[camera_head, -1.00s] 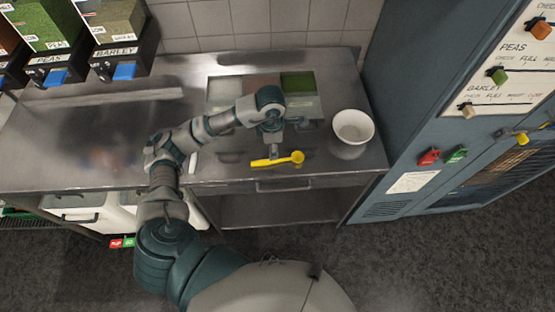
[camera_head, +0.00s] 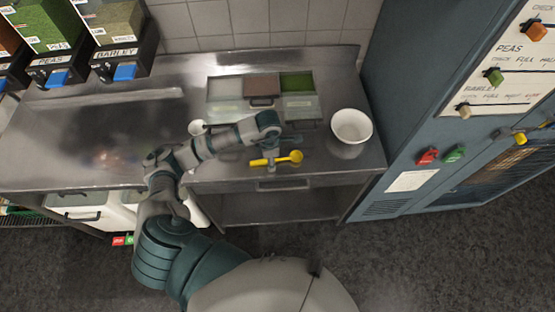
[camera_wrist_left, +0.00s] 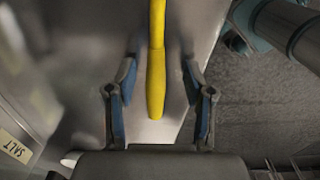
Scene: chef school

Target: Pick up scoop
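A yellow scoop (camera_head: 294,157) lies on the steel counter near its front edge, its bowl to the right and its handle to the left. My left gripper (camera_head: 271,158) is over the scoop's handle and hides part of it. In the left wrist view, the yellow handle (camera_wrist_left: 157,82) runs between the two blue-padded fingers of my left gripper (camera_wrist_left: 159,76). The fingers are open, with a gap on each side of the handle. My right gripper is not in view.
A white bowl (camera_head: 352,126) stands to the right on the counter (camera_head: 90,140). Lidded compartments (camera_head: 262,86) sit behind the arm. A small white cup (camera_head: 198,127) is beside my forearm. PEAS and BARLEY dispensers (camera_head: 124,64) stand at the back left. A blue cabinet (camera_head: 400,120) is at right.

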